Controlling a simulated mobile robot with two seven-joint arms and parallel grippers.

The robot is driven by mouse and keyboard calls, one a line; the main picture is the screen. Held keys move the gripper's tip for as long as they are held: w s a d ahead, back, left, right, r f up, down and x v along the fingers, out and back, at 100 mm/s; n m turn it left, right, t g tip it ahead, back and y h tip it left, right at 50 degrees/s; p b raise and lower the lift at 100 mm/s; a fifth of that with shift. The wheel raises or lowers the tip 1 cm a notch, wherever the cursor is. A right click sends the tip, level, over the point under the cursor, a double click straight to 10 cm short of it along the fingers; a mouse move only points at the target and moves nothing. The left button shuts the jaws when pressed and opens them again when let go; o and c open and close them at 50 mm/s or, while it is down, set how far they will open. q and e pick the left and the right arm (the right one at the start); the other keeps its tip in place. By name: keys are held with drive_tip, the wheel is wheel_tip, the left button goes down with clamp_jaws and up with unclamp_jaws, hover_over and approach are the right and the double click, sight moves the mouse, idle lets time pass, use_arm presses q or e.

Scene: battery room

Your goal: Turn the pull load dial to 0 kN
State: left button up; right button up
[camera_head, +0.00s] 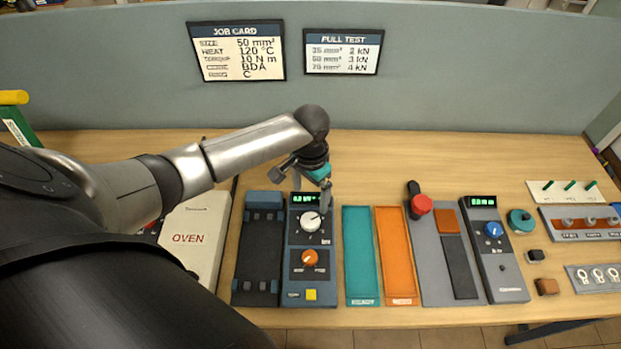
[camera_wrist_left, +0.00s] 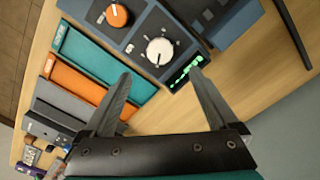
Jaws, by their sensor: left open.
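The white pull load dial (camera_head: 310,222) is on a dark blue unit (camera_head: 322,283) on the bench. The same dial shows in the left wrist view (camera_wrist_left: 159,51), with the lit green display (camera_wrist_left: 185,74) beside it. The display (camera_head: 306,198) is partly covered in the head view and its digits are too small to read surely. My left gripper (camera_head: 326,192) is above the display end of the unit. In the wrist view its fingers (camera_wrist_left: 160,78) are spread apart, empty, with the dial ahead between them and apart from both. My right gripper is not in view.
An orange knob (camera_head: 310,258) and a yellow button (camera_head: 310,294) are on the same unit. A black fixture (camera_head: 260,252) stands to its left, a teal tray (camera_head: 361,265) and an orange tray (camera_head: 394,262) to its right. Bare bench (camera_head: 420,165) lies behind these.

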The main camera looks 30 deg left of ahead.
use_arm(q)
drive_tip(key=shift+r, duration=2.15)
